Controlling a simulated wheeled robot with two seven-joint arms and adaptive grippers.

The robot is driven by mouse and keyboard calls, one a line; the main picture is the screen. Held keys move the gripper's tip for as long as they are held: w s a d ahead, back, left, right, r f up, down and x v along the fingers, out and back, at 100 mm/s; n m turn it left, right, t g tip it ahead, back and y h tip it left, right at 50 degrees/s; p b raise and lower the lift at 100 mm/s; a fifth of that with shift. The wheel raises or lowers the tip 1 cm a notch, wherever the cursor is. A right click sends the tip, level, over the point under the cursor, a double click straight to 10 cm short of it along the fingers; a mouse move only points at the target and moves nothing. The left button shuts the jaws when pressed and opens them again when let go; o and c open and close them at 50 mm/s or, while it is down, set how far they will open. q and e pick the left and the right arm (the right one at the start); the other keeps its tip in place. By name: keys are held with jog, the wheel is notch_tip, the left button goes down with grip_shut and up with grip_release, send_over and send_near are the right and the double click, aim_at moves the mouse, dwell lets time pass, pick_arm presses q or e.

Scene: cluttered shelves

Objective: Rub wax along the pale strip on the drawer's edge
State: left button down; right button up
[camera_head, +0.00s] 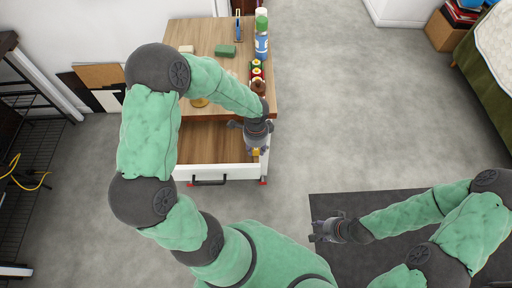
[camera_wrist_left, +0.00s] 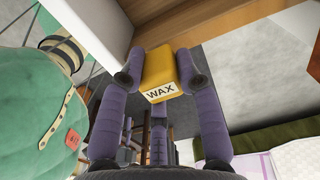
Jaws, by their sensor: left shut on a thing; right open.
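The drawer (camera_head: 225,172) of the wooden-topped cabinet is pulled open, with a white front and a brown wooden inside. My left gripper (camera_head: 255,145) is over its right front corner, shut on a yellow block of wax (camera_head: 256,152). In the left wrist view, the wax (camera_wrist_left: 160,72) sits between both fingers, with its "WAX" label showing. The drawer's white panel (camera_wrist_left: 95,28) is close beside it there. I cannot tell whether the wax touches the drawer. I cannot pick out the pale strip; the gripper covers part of that edge. My right gripper (camera_head: 325,230) is open and empty over a dark mat.
On the cabinet top (camera_head: 205,35) are a green block (camera_head: 225,51), a blue bottle (camera_head: 261,45), several small jars (camera_head: 256,70) and a blue-handled tool (camera_head: 238,25). A black wire rack (camera_head: 25,130) stands at left. The grey floor right of the cabinet is clear.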

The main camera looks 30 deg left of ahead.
pick_arm(q)
jog(key=shift+f+b, duration=0.45)
jog(key=shift+f, duration=0.2)
dwell(0.3)
